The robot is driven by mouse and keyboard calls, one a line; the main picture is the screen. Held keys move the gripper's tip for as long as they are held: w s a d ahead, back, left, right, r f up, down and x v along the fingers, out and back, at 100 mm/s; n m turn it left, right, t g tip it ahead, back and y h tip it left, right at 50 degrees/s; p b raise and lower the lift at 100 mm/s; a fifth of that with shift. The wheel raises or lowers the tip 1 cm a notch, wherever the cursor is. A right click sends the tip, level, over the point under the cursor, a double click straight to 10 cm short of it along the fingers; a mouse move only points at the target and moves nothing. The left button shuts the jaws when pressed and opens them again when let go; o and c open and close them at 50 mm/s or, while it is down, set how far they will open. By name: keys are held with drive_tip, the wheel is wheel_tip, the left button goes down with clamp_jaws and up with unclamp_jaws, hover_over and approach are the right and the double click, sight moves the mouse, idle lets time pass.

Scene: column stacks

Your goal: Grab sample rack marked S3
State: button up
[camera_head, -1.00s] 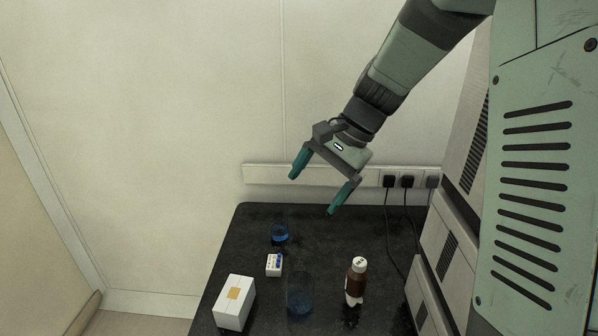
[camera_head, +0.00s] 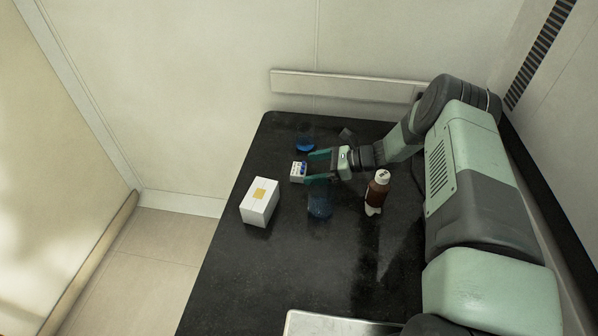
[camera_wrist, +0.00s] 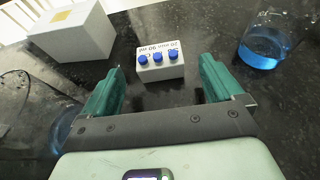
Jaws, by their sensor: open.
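A small white sample rack (camera_wrist: 160,62) with three blue caps stands on the black table. Dark lettering on its top is upside down and hard to read in the wrist view; I cannot make out S3. It also shows in the head view (camera_head: 297,172). My gripper (camera_wrist: 160,78) is open, with teal fingers on either side of the line to the rack. The rack lies just ahead of the fingertips, roughly centred between them, and does not appear gripped. In the head view my gripper (camera_head: 309,167) reaches in low from the right.
A white box with a tan label (camera_head: 259,202) stands left of the rack. A beaker of blue liquid (camera_head: 305,143) is behind it, and a larger glass beaker (camera_head: 320,200) is in front, close to a finger.

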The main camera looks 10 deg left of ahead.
sight(305, 169)
drive_tip(key=shift+x, duration=2.4)
drive_tip(key=c, duration=1.1)
drive_tip(key=shift+o, duration=0.2)
drive_tip(key=shift+r, duration=0.1)
